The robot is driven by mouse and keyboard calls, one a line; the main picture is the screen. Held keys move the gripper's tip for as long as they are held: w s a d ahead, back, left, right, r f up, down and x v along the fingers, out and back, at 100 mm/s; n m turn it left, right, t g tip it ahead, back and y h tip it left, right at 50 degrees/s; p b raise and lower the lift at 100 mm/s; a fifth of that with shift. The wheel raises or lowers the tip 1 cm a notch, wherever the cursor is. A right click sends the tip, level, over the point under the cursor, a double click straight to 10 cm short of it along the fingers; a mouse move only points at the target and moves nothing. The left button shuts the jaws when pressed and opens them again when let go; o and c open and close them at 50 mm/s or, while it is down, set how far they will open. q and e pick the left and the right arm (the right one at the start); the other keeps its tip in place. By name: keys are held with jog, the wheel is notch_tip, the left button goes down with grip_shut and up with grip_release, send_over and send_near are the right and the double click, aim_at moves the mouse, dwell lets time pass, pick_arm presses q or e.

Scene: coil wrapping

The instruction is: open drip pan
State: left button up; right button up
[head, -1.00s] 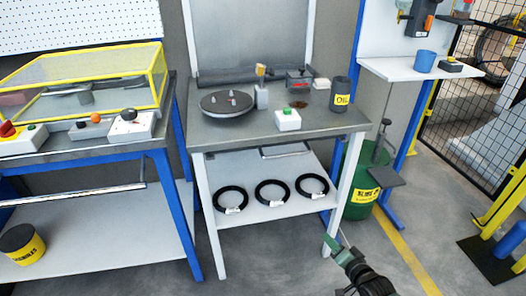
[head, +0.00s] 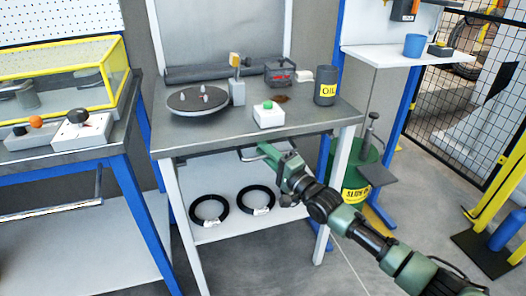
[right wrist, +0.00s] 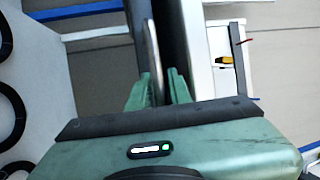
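The drip pan is under the top of the middle workbench (head: 215,140). Its metal handle (head: 246,155) shows at the bench front, partly hidden behind my right gripper (head: 268,152). In the right wrist view the handle appears as a thin pale bar (right wrist: 152,50). It reaches down between the green fingers of my right gripper (right wrist: 160,92), nearer the left finger. The fingers stand a little apart, with a dark gap beside the bar. I see no clear grip on it. My left gripper is out of view.
On the bench stand a round turntable (head: 197,100), a green-button box (head: 268,115) and a black oil can (head: 326,84). Black coils (head: 210,210) lie on the lower shelf. A green drum (head: 358,170) stands right of the bench. Floor in front is clear.

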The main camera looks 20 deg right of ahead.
jog(key=shift+w+a, duration=0.15)
jog(key=shift+w, duration=0.05)
jog(key=shift+c, duration=0.2)
grip_shut()
dwell(1.2)
